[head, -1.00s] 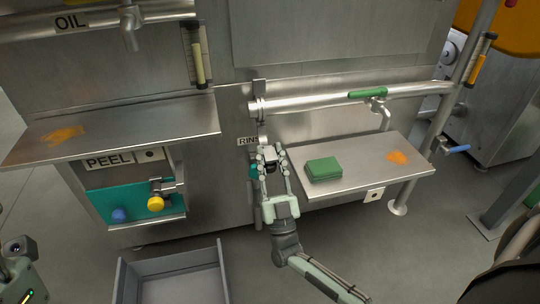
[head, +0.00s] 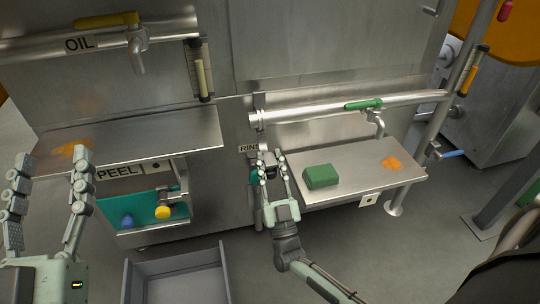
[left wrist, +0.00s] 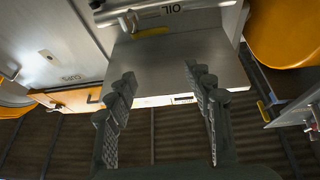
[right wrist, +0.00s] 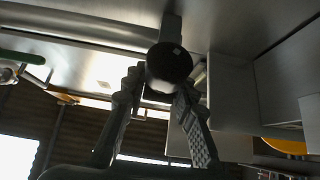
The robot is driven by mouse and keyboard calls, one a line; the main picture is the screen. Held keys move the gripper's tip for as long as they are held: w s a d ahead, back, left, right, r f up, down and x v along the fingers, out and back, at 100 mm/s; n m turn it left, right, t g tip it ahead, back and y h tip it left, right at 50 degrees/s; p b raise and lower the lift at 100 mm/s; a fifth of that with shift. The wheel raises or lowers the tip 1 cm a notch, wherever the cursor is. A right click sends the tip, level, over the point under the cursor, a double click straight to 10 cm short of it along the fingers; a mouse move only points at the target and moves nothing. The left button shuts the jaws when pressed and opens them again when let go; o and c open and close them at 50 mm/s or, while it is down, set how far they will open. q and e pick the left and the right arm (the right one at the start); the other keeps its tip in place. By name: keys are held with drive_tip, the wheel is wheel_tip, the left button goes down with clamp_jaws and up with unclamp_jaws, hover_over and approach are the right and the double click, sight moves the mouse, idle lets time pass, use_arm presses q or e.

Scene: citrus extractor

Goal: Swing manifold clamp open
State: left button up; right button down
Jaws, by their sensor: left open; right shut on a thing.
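My right gripper (head: 267,160) is shut on a dark round knob (right wrist: 168,66), just below the left end of the rinse pipe (head: 300,111). In the right wrist view the knob sits between the fingertips, in front of a metal strip that runs upward. A metal bracket (head: 259,103) stands at the pipe's left end, above the gripper. I cannot tell for sure which of these parts is the manifold clamp. My left gripper (head: 52,165) is open and empty in front of the left shelf; in the left wrist view its fingers (left wrist: 163,95) are wide apart.
A green block (head: 321,176) lies on the right shelf (head: 355,168), with an orange smear beside it. The pipe carries a green-handled tap (head: 364,104). At left are the shelf under the OIL pipe (head: 150,130), a yellow knob (head: 163,212) and a grey open bin (head: 178,275) on the floor.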

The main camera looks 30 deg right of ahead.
drive_tip(key=shift+r+g+p, duration=0.4)
drive_tip(key=shift+r+p, duration=0.05)
drive_tip(key=shift+p, duration=0.75)
use_arm(q)
wheel_tip(320, 180, down, 11)
drive_tip(key=w+a+g+y, duration=0.1)
drive_tip(key=a+g+y, duration=0.1)
drive_tip(key=g, duration=0.4)
drive_tip(key=shift+w+a+y, duration=0.15)
drive_tip(key=shift+a+y, duration=0.15)
drive_tip(key=shift+y, duration=0.1)
use_arm(e)
drive_tip(key=c, duration=1.2)
unclamp_jaws()
drive_tip(key=shift+y, duration=0.3)
wheel_tip(320, 180, up, 10)
